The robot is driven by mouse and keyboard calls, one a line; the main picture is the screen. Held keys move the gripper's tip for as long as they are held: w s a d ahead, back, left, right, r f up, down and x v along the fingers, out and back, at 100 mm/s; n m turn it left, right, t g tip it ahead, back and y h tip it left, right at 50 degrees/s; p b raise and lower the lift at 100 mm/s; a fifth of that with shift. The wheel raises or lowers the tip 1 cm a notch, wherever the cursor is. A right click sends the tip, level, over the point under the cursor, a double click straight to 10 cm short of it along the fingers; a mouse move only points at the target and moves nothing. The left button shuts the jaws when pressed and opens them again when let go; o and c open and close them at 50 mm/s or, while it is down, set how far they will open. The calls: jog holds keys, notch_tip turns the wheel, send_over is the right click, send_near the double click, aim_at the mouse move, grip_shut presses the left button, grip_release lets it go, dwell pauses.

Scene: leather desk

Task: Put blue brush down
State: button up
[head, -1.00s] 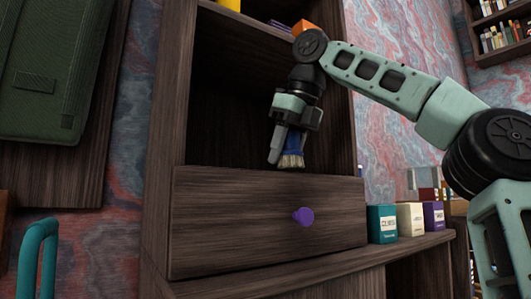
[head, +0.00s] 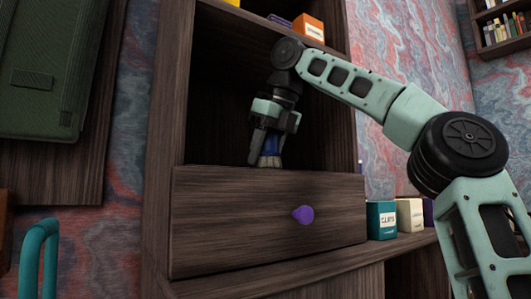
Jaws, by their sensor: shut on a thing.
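The blue brush (head: 270,150) hangs bristles down, with its pale bristle tip just above the top edge of the drawer front. My gripper (head: 268,143) is shut on it from above, inside the mouth of the open shelf space. The fingers hide part of the brush. I cannot tell whether the bristles touch a surface behind the drawer front.
A wooden drawer front (head: 240,225) with a purple knob (head: 303,214) stands below the gripper. The dark shelf space (head: 215,100) has side walls close by. A teal box (head: 381,220) and a cream box (head: 410,216) stand on the ledge at right. An orange box (head: 308,26) sits above.

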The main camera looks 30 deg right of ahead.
jog(key=shift+f, duration=0.3)
jog(key=o, duration=1)
jog(key=shift+r, duration=0.35)
jog(key=shift+s+d+r+p, duration=0.1)
jog(key=shift+s+r+p, duration=0.1)
jog(key=shift+r+p, duration=0.35)
jog(key=shift+s+d+f+b, duration=0.1)
jog(key=shift+s+d+b, duration=0.45)
jog(key=shift+s, duration=1.4)
jog(key=shift+s+d+f+b, duration=0.1)
jog(key=shift+s+d+b, duration=0.4)
jog(key=shift+s, duration=1.45)
jog(key=shift+s+d+f+b, duration=0.1)
jog(key=shift+s+d+b, duration=0.45)
jog(key=shift+s, duration=1.4)
jog(key=shift+a, duration=0.15)
